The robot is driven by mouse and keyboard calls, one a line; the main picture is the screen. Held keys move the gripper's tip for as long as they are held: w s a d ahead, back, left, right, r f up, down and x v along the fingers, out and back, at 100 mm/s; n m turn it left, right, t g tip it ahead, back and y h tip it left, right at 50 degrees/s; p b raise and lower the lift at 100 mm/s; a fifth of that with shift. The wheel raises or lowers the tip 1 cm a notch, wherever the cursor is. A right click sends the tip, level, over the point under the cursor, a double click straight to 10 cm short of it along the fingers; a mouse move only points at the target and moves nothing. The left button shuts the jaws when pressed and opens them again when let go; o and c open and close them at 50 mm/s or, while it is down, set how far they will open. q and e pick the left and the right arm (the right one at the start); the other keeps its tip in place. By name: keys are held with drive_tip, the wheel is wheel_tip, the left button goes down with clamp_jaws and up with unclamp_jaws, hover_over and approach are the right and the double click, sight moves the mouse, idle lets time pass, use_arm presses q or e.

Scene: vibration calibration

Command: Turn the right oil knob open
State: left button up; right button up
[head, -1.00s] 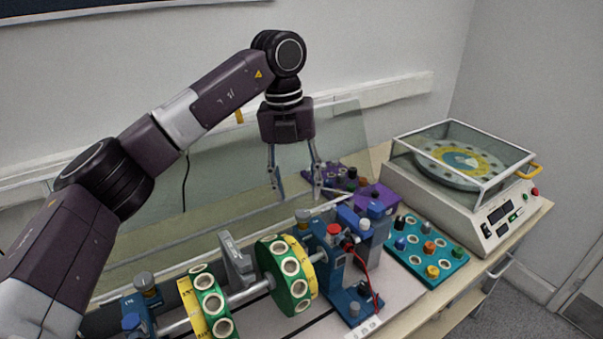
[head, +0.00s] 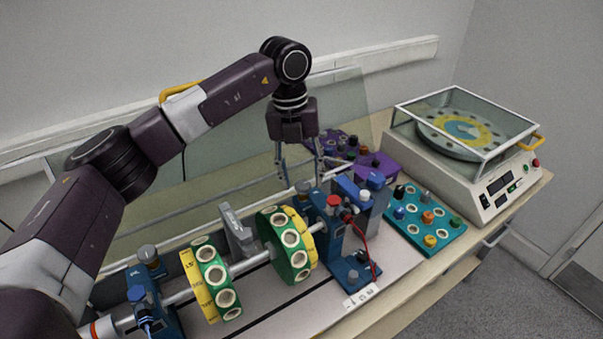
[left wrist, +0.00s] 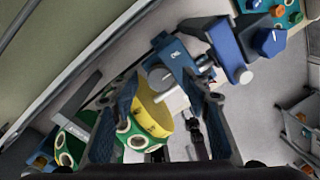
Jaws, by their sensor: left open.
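The right oil knob (head: 304,187), a grey round cap, sits on top of the blue right bearing support (head: 328,235). It also shows in the left wrist view (left wrist: 163,79), between the fingers. A similar grey knob (head: 147,253) tops the left support (head: 150,300). My left gripper (head: 302,179) points down, open and empty, with its fingertips just above the right knob, one on either side. Contact with the knob cannot be made out. Whether the knob is turned open cannot be told. My right gripper is not in view.
A shaft with green-and-yellow discs (head: 281,245) runs between the supports. A red knob (head: 333,202) and red cable (head: 373,258) lie close right. A teal tray (head: 450,238), purple trays (head: 385,167) and a glass-covered device (head: 495,190) stand right. A clear panel (head: 340,105) rises behind.

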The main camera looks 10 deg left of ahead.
use_arm(q)
drive_tip(key=shift+c, duration=0.4)
drive_tip(key=c, duration=1)
drive_tip(key=shift+c, duration=0.4)
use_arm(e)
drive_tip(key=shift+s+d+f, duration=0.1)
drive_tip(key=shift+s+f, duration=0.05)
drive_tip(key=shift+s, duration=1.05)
